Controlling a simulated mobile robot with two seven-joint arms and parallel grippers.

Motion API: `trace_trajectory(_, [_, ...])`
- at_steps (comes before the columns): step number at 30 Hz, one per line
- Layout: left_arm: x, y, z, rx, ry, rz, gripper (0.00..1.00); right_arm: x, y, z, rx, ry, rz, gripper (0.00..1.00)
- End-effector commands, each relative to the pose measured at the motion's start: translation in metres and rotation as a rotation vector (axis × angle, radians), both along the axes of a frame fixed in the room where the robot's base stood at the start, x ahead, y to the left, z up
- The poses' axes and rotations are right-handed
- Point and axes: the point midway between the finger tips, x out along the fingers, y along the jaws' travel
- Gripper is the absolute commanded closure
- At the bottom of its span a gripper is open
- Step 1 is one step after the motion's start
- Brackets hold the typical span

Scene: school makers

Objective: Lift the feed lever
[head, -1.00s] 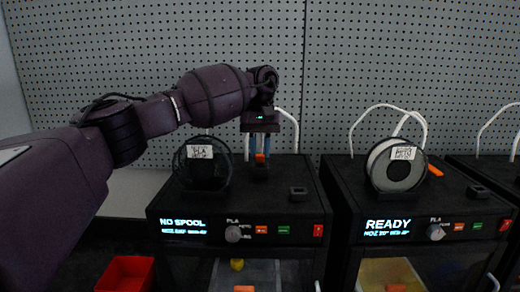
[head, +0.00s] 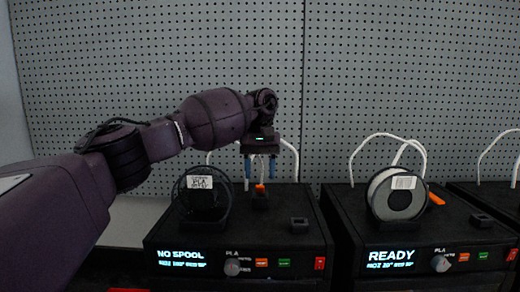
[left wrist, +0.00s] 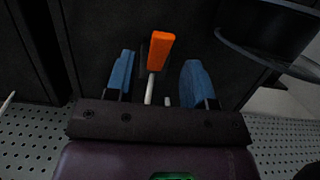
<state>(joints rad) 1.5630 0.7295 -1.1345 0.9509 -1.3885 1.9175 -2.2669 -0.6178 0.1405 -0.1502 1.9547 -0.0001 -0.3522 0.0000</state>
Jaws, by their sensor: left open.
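The feed lever is a small orange-tipped handle (head: 260,189) on a black block on top of the left printer (head: 165,238), whose display reads NO SPOOL. My left gripper (head: 260,178) points down at it, with its blue fingers open. In the left wrist view the orange lever (left wrist: 161,50) sits between the two blue fingers of my left gripper (left wrist: 158,78), with a visible gap on both sides. A light stem shows below the orange tip. My right gripper is not in view.
A small black block (head: 299,224) lies on the printer top to the right. A second printer (head: 340,215) showing READY carries a spool (head: 396,196). A perforated wall (head: 400,80) is behind.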

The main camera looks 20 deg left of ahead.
Motion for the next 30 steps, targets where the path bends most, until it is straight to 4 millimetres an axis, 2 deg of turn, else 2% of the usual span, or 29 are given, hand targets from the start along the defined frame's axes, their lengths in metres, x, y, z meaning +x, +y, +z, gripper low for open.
trace_trajectory(6, [0.009, 0.002, 0.041, -0.001, -0.002, 0.002, 0.51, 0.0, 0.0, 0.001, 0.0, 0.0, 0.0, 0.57])
trace_trajectory(11, [0.014, 0.003, 0.064, -0.001, -0.002, 0.001, 0.51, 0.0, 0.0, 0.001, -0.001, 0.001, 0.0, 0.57])
trace_trajectory(21, [0.019, 0.005, 0.085, 0.001, -0.001, 0.001, 0.51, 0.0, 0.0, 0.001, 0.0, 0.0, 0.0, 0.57])
trace_trajectory(30, [0.02, 0.006, 0.087, -0.001, 0.0, 0.0, 0.51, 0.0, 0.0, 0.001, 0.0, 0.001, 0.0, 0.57])
